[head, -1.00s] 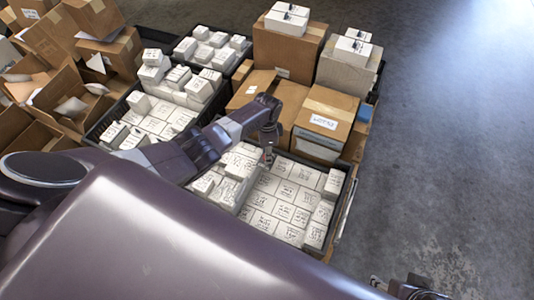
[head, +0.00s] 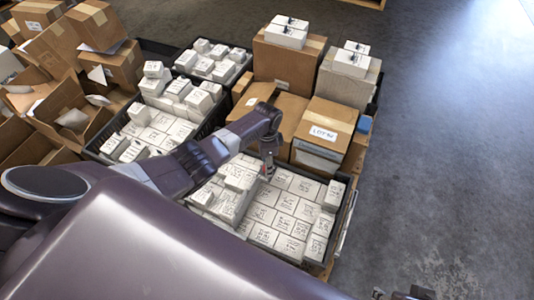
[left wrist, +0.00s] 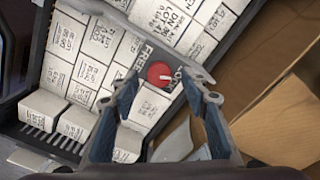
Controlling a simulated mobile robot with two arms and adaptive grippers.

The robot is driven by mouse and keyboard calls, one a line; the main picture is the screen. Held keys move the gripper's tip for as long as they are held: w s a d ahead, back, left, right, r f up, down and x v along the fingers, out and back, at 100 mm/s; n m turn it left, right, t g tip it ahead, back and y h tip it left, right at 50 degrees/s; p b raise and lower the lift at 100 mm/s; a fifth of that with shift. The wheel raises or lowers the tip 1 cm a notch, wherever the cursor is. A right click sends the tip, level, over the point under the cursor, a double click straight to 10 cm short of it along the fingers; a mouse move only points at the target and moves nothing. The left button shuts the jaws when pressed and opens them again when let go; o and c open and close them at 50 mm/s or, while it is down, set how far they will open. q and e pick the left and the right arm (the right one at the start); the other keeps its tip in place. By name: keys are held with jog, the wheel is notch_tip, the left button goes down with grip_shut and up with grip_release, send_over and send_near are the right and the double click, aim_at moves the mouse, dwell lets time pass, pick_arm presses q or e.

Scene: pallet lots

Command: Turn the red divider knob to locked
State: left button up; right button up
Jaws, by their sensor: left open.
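The red divider knob (left wrist: 161,73) shows in the left wrist view, on a dark divider strip with white lettering, "FREE" on its left and a partly covered word starting "LO" on its right. A small pale mark shows on the knob; its exact pointing is hard to tell. My left gripper (left wrist: 165,88) is open, its fingers on either side of the knob and apart from it in the picture. In the head view my left gripper (head: 266,172) is over the near tote; the knob cannot be made out there. My right gripper (head: 418,293) is barely visible at the bottom edge.
The near black tote (head: 345,222) holds many white labelled boxes, some stacked higher on its left. Brown cartons (head: 323,128) stand right behind it. Another tote of white boxes lies to the left, with open cartons (head: 75,113) beyond. Floor at right is clear.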

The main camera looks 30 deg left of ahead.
pick_arm(q)
notch_tip(320, 180, up, 11)
dwell(0.4)
jog(key=shift+f, duration=0.1)
dwell(0.3)
